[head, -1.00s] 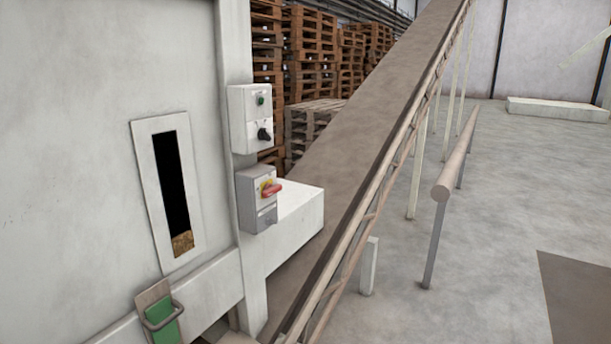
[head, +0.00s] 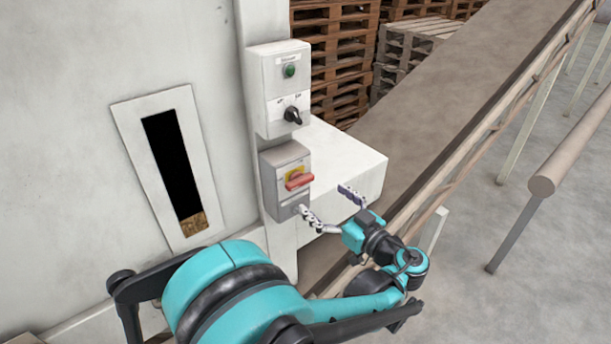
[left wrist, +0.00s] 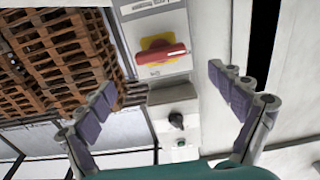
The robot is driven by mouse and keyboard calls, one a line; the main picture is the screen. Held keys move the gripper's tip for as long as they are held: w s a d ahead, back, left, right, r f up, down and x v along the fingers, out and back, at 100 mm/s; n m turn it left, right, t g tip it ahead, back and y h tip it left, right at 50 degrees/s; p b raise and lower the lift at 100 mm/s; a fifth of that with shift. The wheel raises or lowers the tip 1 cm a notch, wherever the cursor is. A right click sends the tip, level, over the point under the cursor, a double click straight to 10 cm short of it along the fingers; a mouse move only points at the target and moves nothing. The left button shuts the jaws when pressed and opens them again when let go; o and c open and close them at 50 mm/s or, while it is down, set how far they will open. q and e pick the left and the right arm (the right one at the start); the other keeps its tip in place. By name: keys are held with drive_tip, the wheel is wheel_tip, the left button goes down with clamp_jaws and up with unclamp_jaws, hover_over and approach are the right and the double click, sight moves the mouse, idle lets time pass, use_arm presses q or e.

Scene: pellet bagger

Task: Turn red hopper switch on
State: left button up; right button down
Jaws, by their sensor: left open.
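The red hopper switch (head: 299,180) is a red handle on a yellow plate, on a grey box (head: 286,203) fixed to the machine's post. Its handle lies roughly sideways in the head view. It also shows in the left wrist view (left wrist: 161,54), upper middle, ahead of the fingers. My left gripper (head: 328,208) is open and empty, its fingers spread just below and to the right of the switch in the head view. In the left wrist view the open fingers (left wrist: 168,98) stand either side of the switch, apart from it. My right gripper is not in view.
Above the switch is a box with a green button (head: 290,70) and a black knob (head: 292,115). A white ledge (head: 345,165) juts out right of the switch. The sloping conveyor (head: 445,100) runs behind it. A slotted window (head: 176,165) is on the left.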

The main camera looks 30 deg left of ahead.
sight(303, 182)
use_arm(q)
drive_tip(key=x, duration=0.7)
drive_tip(key=shift+a, duration=0.25)
drive_tip(key=c, duration=1.2)
